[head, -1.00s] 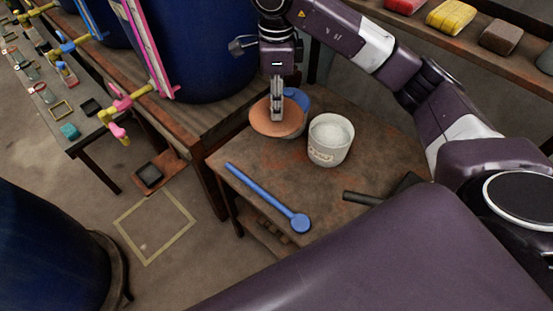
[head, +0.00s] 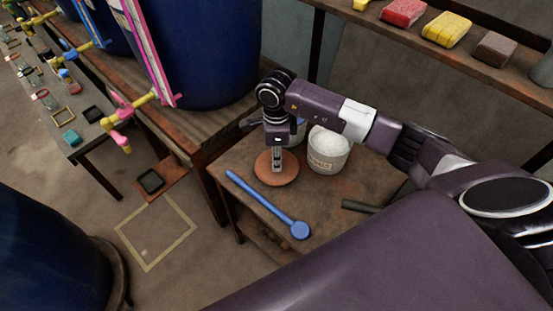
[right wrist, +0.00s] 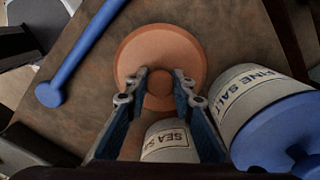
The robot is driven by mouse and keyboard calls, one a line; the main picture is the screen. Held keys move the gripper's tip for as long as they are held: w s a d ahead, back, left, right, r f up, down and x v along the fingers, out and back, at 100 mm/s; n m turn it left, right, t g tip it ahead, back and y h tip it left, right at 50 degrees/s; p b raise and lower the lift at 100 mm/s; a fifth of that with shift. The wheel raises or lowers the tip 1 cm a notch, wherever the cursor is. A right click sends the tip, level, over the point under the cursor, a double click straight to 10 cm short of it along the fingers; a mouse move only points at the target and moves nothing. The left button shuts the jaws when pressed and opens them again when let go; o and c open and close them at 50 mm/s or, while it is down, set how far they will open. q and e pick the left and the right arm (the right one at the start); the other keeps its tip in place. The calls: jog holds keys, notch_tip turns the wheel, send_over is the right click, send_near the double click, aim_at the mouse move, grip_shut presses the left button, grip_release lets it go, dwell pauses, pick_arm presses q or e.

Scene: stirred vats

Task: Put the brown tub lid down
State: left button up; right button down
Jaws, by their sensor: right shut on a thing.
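The brown tub lid (head: 277,176) is a round orange-brown disc with a central knob. It lies level at or just above the small table (head: 370,185); I cannot tell whether it touches. It also shows in the right wrist view (right wrist: 160,42), over the tabletop. My right gripper (head: 277,165) points down, shut on the lid's knob (right wrist: 160,88). An open white tub (head: 326,158) full of white grains stands just right of the lid; its label is partly hidden in the right wrist view (right wrist: 170,140). My left gripper is out of view.
A tub labelled fine salt (right wrist: 245,90) with a blue lid (right wrist: 275,140) stands behind the gripper. A long blue spoon-like tool (head: 262,200) lies along the table's left front. A dark handle (head: 360,206) lies at the front right. A large blue vat (head: 210,50) stands behind.

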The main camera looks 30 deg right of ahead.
jog(key=shift+f, duration=0.6)
jog(key=shift+f, duration=0.15)
jog(key=c, duration=1.7)
grip_release()
jog(key=shift+o, duration=0.2)
